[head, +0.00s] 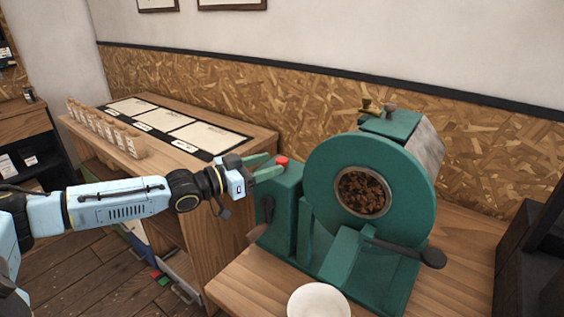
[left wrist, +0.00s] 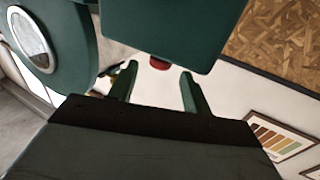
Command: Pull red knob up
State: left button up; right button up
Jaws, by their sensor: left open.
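The red knob (head: 282,161) sits on top of the green box at the left side of the green roaster (head: 325,180). In the left wrist view the knob (left wrist: 160,63) shows at the edge of the green box, between and beyond my fingertips. My left gripper (head: 272,168) is open, its green fingers reaching to the knob from the left. In the left wrist view its two fingers (left wrist: 157,75) stand apart with nothing clearly held between them. Whether a finger touches the knob I cannot tell. My right gripper is not in view.
The roaster stands on a wooden table (head: 245,285) with a white bowl (head: 319,301) in front. A dark-handled lever (head: 432,257) sticks out at the roaster's front right. A wooden counter (head: 245,134) with cards and several small packets (head: 105,127) stands behind my left arm.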

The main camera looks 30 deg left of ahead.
aim_at(277, 162)
pick_arm(q)
jog(key=shift+x, duration=2.35)
grip_shut()
